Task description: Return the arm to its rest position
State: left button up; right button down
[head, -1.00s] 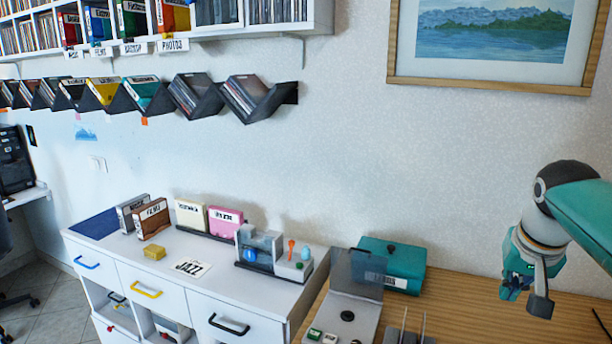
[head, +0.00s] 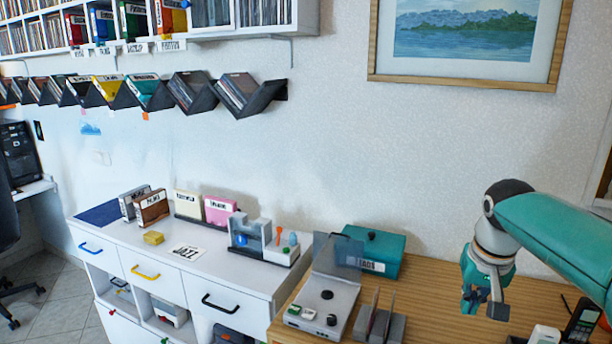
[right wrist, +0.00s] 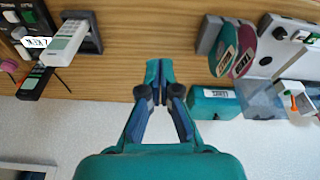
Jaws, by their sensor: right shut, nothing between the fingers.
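My right gripper (head: 484,304) hangs over the wooden desk (head: 440,290) at the right of the head view, on a teal and grey arm. In the right wrist view the right gripper (right wrist: 160,66) is shut, its fingertips together with nothing between them. It is apart from the things on the desk. My left gripper does not show in either view.
A teal box (head: 375,250), a grey device with a raised clear lid (head: 328,305) and a slotted rack (head: 380,324) stand on the desk. A black phone (head: 582,322) is at the right. A white drawer cabinet (head: 190,285) stands left. Wall shelves (head: 240,94) hold discs.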

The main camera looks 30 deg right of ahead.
jog(key=w+a+f+n+g+y, duration=0.2)
jog(key=w+a+f+n, duration=0.15)
jog(key=a+f, duration=0.7)
jog(key=w+a+f+n+g+y, duration=0.2)
jog(key=w+a+f, duration=0.45)
jog(key=f, duration=0.75)
jog(key=s+a+f+n+y, duration=0.1)
jog(key=s+a+f, duration=0.45)
jog(key=a, duration=0.25)
jog(key=s+a+f+n+y+p, duration=0.1)
jog(key=s+a+f, duration=0.3)
jog(key=a+f, duration=0.25)
jog(key=s+a+f+n, duration=0.1)
jog(key=s+a+f, duration=0.35)
jog(key=a, duration=0.45)
jog(key=w+t, duration=0.1)
jog(key=w+f+t, duration=0.1)
jog(key=w, duration=0.1)
jog(key=w+t, duration=0.1)
jog(key=shift+w+d+f+m, duration=0.25)
jog(key=shift+w+d+f, duration=0.05)
jog(key=shift+w+d, duration=0.1)
